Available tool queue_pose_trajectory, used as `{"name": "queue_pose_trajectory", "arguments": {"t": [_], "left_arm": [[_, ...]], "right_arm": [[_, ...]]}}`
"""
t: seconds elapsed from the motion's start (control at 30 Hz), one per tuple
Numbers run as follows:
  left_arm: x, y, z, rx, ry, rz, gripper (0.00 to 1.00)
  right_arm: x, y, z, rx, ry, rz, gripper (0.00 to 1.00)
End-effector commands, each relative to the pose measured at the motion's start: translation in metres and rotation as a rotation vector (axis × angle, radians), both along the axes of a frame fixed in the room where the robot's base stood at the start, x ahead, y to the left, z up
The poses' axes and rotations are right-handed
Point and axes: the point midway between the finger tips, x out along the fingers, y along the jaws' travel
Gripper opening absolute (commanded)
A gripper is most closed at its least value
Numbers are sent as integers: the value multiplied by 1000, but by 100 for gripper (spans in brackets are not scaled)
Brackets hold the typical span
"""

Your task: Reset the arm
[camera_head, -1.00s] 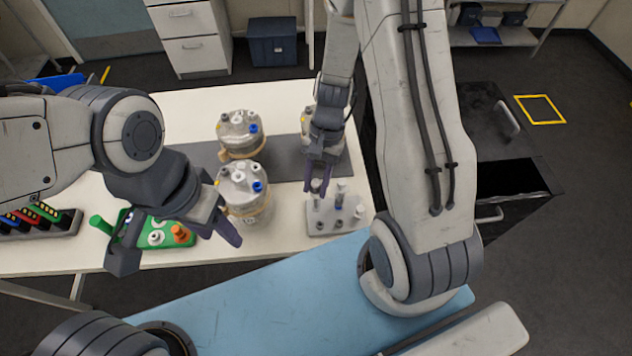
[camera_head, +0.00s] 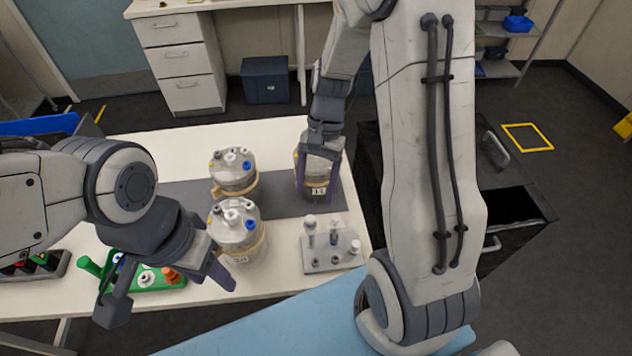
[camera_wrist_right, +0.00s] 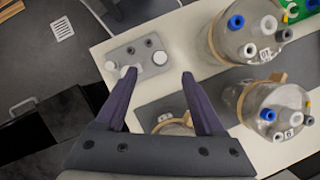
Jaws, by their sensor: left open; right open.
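My right gripper (camera_head: 318,190) is open and points down, with its fingers appearing on either side of a clear bioreactor vessel (camera_head: 318,170) at the right of the mat. In the right wrist view this vessel (camera_wrist_right: 172,125) shows low between the spread fingers (camera_wrist_right: 165,90). No clear contact shows, and the gripper hides part of the vessel. My left gripper (camera_head: 165,290) is open and empty, over the table's front edge by the green rack. Two more vessels with white and blue ports stand left of the right gripper, one farther back (camera_head: 233,180) and one nearer (camera_head: 236,238).
A grey rack (camera_head: 345,255) with upright pieces stands at the table's front right. A green rack (camera_head: 172,281) lies below my left arm. A dark mat (camera_head: 280,206) runs under the vessels on the white table (camera_head: 275,137). A black drawer unit (camera_head: 525,215) stands to the right.

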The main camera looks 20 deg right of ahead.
Motion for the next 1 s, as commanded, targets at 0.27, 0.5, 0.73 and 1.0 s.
{"name": "queue_pose_trajectory", "arguments": {"t": [0.27, 0.5, 0.73, 1.0], "left_arm": [[0, 0, -2, 0, 0, 0, 49], [0, 0, -2, 0, 0, 0, 49], [0, 0, -6, 0, 0, 0, 49], [0, 0, -16, 0, 0, -1, 49]], "right_arm": [[4, -5, 16, 0, 1, -1, 71], [4, -4, 16, 0, 1, 0, 71], [-13, 35, 34, -10, -83, 235, 71], [-93, 114, 70, 3, -333, 931, 71]]}}
